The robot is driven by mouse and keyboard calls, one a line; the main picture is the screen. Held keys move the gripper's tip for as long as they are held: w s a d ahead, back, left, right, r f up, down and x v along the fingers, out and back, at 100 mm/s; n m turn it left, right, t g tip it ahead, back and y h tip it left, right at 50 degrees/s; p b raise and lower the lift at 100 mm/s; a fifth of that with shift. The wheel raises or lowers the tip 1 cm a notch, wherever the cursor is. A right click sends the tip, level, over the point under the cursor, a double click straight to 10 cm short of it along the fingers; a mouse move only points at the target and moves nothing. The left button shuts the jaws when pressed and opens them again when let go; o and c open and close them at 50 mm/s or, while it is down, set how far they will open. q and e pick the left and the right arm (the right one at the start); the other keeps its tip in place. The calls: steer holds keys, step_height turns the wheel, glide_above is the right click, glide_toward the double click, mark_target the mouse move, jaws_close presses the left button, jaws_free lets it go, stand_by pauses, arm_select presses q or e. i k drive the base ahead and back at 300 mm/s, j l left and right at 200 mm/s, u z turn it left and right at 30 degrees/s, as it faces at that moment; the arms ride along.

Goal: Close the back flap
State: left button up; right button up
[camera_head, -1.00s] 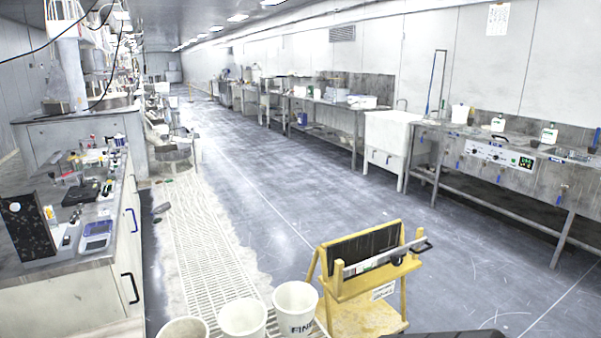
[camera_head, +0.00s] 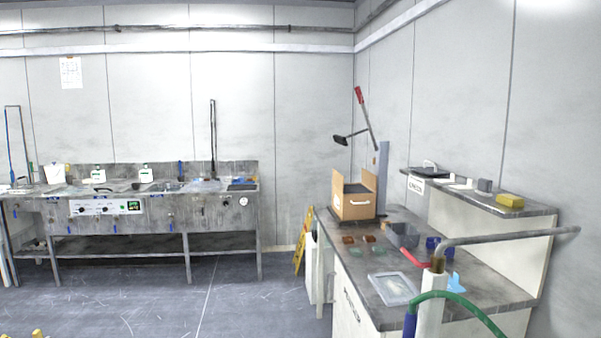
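An open cardboard box (camera_head: 353,208) stands upright at the far end of the grey worktop on the right. Its side flaps stand up at the left and right, and its inside looks dark. I cannot clearly make out its back flap from here. A pale mark shows on its front face. Neither of my grippers is in view.
The worktop (camera_head: 480,275) holds a clear tray (camera_head: 393,288), several small coloured blocks and a grey container (camera_head: 404,234). A tap post with green and red hoses (camera_head: 460,308) rises in front. A raised shelf (camera_head: 478,196) runs along the right. A long sink bench (camera_head: 150,205) lines the back wall. The floor (camera_head: 240,310) before it is clear.

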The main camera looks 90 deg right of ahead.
mark_target(369, 179)
steer(key=l+z, duration=0.1)
steer(key=z, duration=0.75)
steer(key=i+l+z, duration=0.1)
steer(key=z, duration=0.7)
steer(key=i+z, duration=0.1)
steer(key=z, duration=0.3)
